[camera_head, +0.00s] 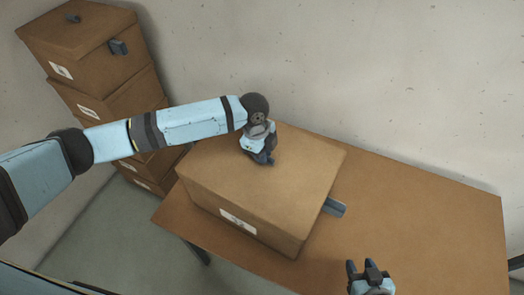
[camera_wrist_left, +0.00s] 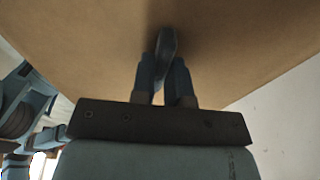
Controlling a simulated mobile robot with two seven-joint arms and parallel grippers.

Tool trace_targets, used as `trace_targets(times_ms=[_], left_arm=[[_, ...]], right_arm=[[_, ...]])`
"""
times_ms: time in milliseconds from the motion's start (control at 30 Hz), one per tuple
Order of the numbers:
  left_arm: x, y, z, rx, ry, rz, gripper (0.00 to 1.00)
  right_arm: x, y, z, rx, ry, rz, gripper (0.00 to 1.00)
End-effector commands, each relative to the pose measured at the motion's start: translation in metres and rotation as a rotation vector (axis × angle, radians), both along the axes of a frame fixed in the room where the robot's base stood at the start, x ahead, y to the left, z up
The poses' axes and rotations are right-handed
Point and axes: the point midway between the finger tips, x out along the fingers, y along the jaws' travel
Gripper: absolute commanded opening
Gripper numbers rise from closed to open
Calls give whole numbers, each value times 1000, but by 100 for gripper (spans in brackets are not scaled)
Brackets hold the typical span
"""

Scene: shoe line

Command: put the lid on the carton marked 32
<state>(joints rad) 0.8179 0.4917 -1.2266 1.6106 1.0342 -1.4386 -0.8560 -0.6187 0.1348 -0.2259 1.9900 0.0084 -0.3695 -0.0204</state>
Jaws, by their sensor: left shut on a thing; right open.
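A brown carton (camera_head: 215,212) stands on the table with a white label (camera_head: 238,222) on its front; the number is too small to read. A flat brown lid (camera_head: 300,165) covers its top; I cannot tell whether it is fully seated or slightly raised. My left gripper (camera_head: 263,158) is above the lid, shut on its grip. In the left wrist view the fingers (camera_wrist_left: 165,80) close around the dark blue-grey lid grip (camera_wrist_left: 168,45), and the lid's surface (camera_wrist_left: 85,45) fills the view. My right gripper (camera_head: 369,268) is open and empty at the bottom, right of the carton.
A blue-grey handle (camera_head: 335,207) sticks out from the carton's right side. The brown table (camera_head: 430,220) is clear to the right. A stack of lidded cartons (camera_head: 110,95) stands at the left, behind my left arm. A plain wall (camera_head: 350,70) rises behind the table.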

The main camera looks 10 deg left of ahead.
Motion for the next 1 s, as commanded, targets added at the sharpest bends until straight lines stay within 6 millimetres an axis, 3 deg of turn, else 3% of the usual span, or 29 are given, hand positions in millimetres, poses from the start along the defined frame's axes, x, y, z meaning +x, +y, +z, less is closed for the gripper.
trace_targets(times_ms=[433, 467, 500, 600, 767, 867, 1000], left_arm=[[0, 0, -1, 0, -1, 0, 0], [0, 0, -1, 0, -1, 0, 17], [0, 0, -1, 0, -1, 0, 26], [0, 0, -1, 0, -1, 0, 44], [0, 0, -1, 0, 0, 0, 44], [0, 0, -1, 0, 0, 0, 63], [0, 0, -1, 0, 0, 0, 66]], right_arm=[[0, 0, 3, 0, -1, 0, 43], [0, 0, 3, 0, -1, 0, 43], [0, 0, 3, 0, -1, 0, 43], [0, 0, 3, 0, 0, 0, 43], [0, 0, 2, 0, 1, 0, 43], [0, 0, 2, -1, 2, 0, 43], [0, 0, 1, -1, 2, 0, 43]])
